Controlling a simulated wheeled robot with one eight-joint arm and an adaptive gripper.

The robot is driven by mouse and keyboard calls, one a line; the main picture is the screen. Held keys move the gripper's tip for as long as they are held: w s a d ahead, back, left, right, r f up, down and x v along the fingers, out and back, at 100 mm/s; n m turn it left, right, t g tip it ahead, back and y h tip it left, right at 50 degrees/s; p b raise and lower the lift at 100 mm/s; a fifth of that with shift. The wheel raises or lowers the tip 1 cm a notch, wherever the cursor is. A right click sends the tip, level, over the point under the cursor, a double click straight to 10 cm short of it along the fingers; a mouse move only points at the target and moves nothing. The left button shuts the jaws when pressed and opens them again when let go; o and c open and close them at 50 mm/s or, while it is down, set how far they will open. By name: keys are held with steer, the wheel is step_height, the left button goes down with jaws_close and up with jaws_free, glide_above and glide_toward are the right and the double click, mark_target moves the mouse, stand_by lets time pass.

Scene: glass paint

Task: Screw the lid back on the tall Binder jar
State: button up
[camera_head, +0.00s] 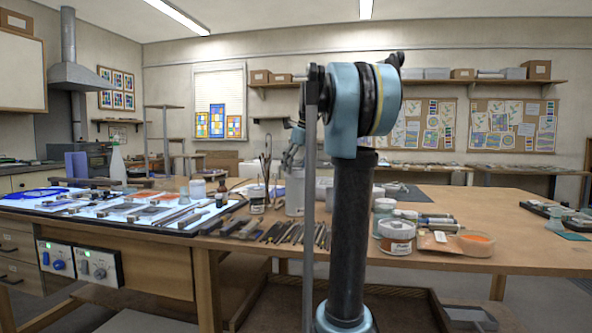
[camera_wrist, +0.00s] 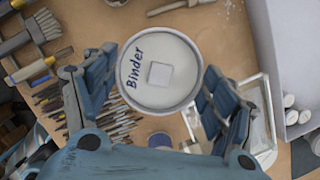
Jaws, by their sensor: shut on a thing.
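A round white lid (camera_wrist: 158,50), marked "Binder", with a square raised knob in its middle, sits between the fingers of my gripper (camera_wrist: 155,88) in the wrist view. My gripper is shut on it, one blue-grey finger on each side. It hides whatever is below, so I cannot tell from above whether it rests squarely on a jar. In the head view my gripper (camera_head: 292,155) is partly behind my arm, above a tall pale jar (camera_head: 294,196) standing on the workbench. The join between lid and jar is too small to see there.
Brushes and tools (camera_head: 292,234) lie along the bench's front edge, left of my arm. A glowing light table (camera_head: 110,208) holds glass pieces. In the wrist view a pale box (camera_wrist: 291,60) stands close at right.

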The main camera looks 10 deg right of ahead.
steer(key=shift+a+m+h, duration=0.1)
steer(key=shift+m+h, duration=0.3)
steer(key=shift+m, duration=1.2)
steer(key=o, duration=0.9)
steer(key=shift+o, duration=0.2)
steer(key=shift+r, duration=3)
